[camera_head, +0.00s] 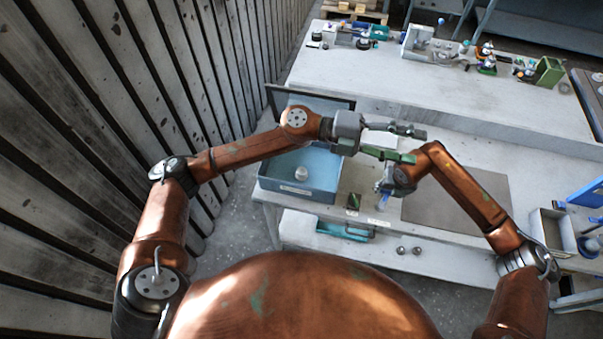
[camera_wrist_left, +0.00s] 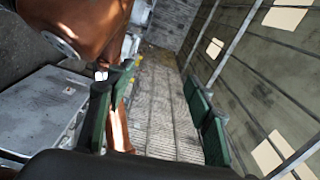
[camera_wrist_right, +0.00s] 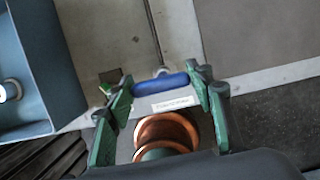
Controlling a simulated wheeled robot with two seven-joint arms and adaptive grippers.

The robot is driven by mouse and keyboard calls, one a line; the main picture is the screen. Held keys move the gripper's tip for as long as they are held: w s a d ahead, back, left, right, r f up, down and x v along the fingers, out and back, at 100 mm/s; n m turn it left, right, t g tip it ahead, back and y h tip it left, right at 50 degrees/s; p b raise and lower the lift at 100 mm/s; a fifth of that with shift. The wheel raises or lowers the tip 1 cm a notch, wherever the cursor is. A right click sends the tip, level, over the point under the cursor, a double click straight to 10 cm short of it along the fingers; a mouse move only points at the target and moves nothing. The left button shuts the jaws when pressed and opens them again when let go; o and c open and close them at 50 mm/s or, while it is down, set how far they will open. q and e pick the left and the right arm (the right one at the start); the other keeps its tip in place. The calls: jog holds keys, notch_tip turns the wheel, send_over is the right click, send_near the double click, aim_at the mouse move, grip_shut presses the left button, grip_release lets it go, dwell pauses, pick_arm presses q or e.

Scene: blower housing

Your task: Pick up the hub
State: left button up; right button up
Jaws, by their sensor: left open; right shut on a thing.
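A small pale round metal piece (camera_head: 301,173), possibly the hub, sits inside the blue open box (camera_head: 292,190); I cannot confirm what it is. It also shows at the left edge of the right wrist view (camera_wrist_right: 9,91). My left gripper (camera_head: 415,146) is open and empty, in the air to the right of the box; its spread fingers show in the left wrist view (camera_wrist_left: 152,105). My right gripper (camera_head: 385,192) is below it, shut on a blue handle (camera_wrist_right: 160,84) with a thin metal shaft, above the bench front.
A grey mat (camera_head: 455,200) lies on the bench to the right. A small dark green piece (camera_head: 353,201) lies beside the box. A teal-and-grey case (camera_head: 343,230) and two small round pieces (camera_head: 409,250) sit lower down. A slatted wall (camera_head: 130,90) stands at left.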

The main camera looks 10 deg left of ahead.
pick_arm(q)
jog(key=w+a+r+n+t+y, duration=0.1)
jog(key=w+a+r+n+t, duration=0.15)
jog(key=w+n+t, duration=1.3)
jog(key=w+a+f+n+g+y, duration=0.1)
jog(key=w+f+n+g+y, duration=0.25)
jog(key=n, duration=0.65)
jog(key=n+g+y, duration=1.2)
jog(key=y, duration=0.2)
send_over(302, 171)
jog(key=f, duration=3.5)
jog(key=shift+w+f, duration=0.15)
jog(key=shift+w, duration=0.1)
jog(key=shift+s+a+f, duration=0.1)
jog(key=shift+s+f, duration=0.05)
jog(key=shift+f, duration=2.95)
grip_shut()
